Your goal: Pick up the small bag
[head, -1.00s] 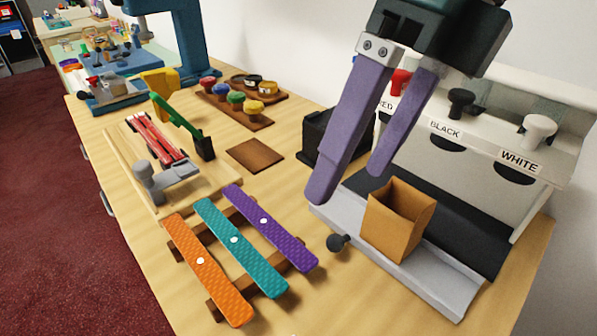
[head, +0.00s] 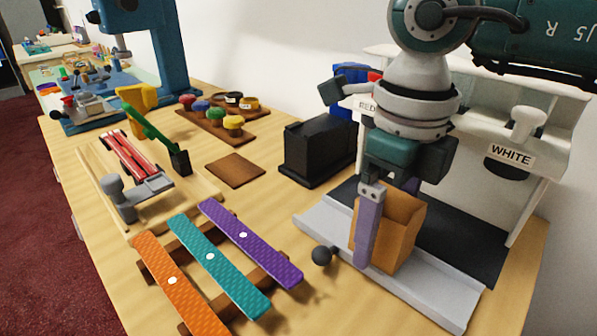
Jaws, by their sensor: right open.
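The small bag (head: 402,232) is a brown, open-topped paper bag standing upright on the grey tray in front of the dispenser. My right gripper (head: 378,262) points down at it from above. One purple finger hangs in front of the bag's left part, close to its near side; I cannot tell whether it touches. The other finger is mostly hidden behind or inside the bag. The jaws are open, and the bag still rests on the tray. My left gripper is not in view.
The grey tray (head: 440,300) has a dark knob (head: 322,256) at its left. The dispenser labelled WHITE (head: 511,155) stands behind. A black box (head: 318,150) is left of the bag. Orange, teal and purple strips (head: 210,256) lie on a rack at front left.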

